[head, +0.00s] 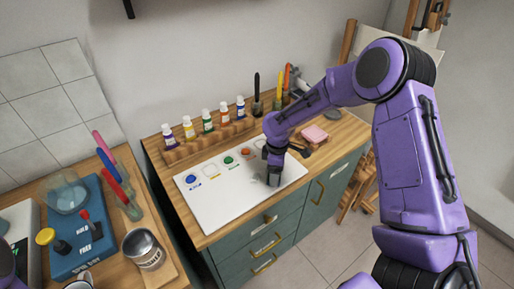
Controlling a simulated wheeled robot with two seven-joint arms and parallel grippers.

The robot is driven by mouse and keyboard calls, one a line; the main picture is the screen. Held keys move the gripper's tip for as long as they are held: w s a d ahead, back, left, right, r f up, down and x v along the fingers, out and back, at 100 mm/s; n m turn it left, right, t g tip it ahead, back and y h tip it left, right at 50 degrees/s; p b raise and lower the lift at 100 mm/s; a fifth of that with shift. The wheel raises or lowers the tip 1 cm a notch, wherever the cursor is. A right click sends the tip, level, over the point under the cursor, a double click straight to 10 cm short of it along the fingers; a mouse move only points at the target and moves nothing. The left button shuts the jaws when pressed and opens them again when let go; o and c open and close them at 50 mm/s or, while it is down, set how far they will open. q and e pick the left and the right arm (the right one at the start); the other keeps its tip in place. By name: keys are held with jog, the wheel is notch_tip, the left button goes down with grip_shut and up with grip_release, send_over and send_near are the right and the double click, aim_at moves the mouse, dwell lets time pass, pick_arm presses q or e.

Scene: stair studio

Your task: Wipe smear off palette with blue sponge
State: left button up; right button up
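The palette (222,209) is a white board lying on the wooden top of a green cabinet. Dabs of paint sit along its back edge, among them blue (191,179), green (228,160) and orange (246,152). My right gripper (274,178) points down at the right part of the palette, low over or on its surface. Its fingers are small and dark here, and I cannot tell whether they hold anything. I cannot make out a blue sponge or a clear smear; either may be hidden by the gripper. My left gripper is out of view.
A pink block (314,133) lies right of the palette. Several paint bottles (207,122) stand in a wooden rack behind it. A side table at left holds a blue box (82,246), a glass bowl (66,194) and a metal can (143,249).

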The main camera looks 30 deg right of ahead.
jog(key=r+p, duration=0.1)
jog(key=r, duration=0.2)
jog(key=shift+s+p, duration=0.2)
jog(key=shift+p, duration=0.2)
jog(key=shift+w+r+p, duration=0.2)
jog(key=shift+r+p, duration=0.6)
jog(key=shift+p, duration=0.3)
jog(key=shift+s+r+p, duration=0.1)
jog(key=shift+r+p, duration=0.65)
jog(key=shift+p, duration=0.05)
jog(key=shift+r+p, duration=0.35)
jog(key=shift+r, duration=0.65)
